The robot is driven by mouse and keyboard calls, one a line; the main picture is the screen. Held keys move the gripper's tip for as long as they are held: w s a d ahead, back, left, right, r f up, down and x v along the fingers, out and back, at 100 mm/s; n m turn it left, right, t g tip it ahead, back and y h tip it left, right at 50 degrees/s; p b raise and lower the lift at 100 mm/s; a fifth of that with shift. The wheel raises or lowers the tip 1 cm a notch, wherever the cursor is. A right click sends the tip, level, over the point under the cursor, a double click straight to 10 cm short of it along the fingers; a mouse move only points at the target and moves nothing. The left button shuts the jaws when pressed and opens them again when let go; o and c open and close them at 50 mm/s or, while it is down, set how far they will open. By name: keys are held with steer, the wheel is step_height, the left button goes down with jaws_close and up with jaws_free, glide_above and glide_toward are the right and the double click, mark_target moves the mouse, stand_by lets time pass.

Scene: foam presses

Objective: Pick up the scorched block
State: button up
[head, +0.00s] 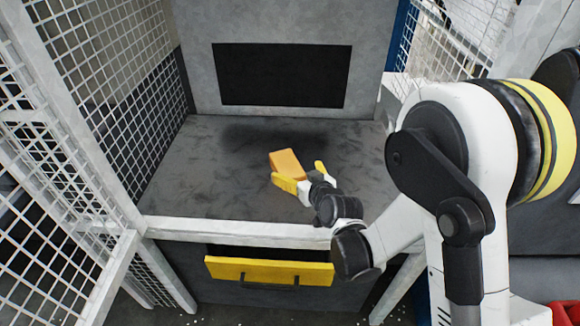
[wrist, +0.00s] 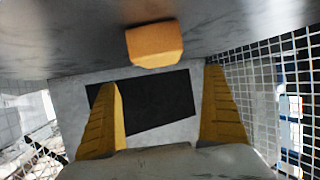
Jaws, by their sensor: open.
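The scorched block (head: 287,163) is an orange-tan block on the dark grey press table, in the head view. It lies tilted in the picture, just beyond my gripper. I cannot make out scorch marks on its body, though its edge looks darker in the wrist view (wrist: 155,45). My gripper (head: 303,175) has two yellow fingers spread apart, with nothing held between them. The left finger overlaps the block's lower edge in the head view; I cannot tell whether they touch. In the wrist view the gripper's fingers (wrist: 162,90) stand wide on both sides, with the block above and between them.
The table (head: 190,180) is otherwise clear, with a dark smudge near the back. A black opening (head: 282,75) is in the rear wall. White mesh guards (head: 120,100) stand at the left and back right. A yellow-fronted drawer (head: 268,271) is below the table's front edge.

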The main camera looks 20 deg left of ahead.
mark_target(286, 162)
steer(key=x, duration=0.2)
steer(key=b+x, duration=0.1)
steer(key=x, duration=0.2)
steer(key=shift+s+a+f, duration=0.15)
steer(key=shift+f, duration=0.1)
steer(key=b+x, duration=0.3)
steer(key=x, duration=0.2)
steer(key=shift+w+a, duration=0.25)
steer(key=shift+w, duration=0.25)
steer(key=c, duration=1.2)
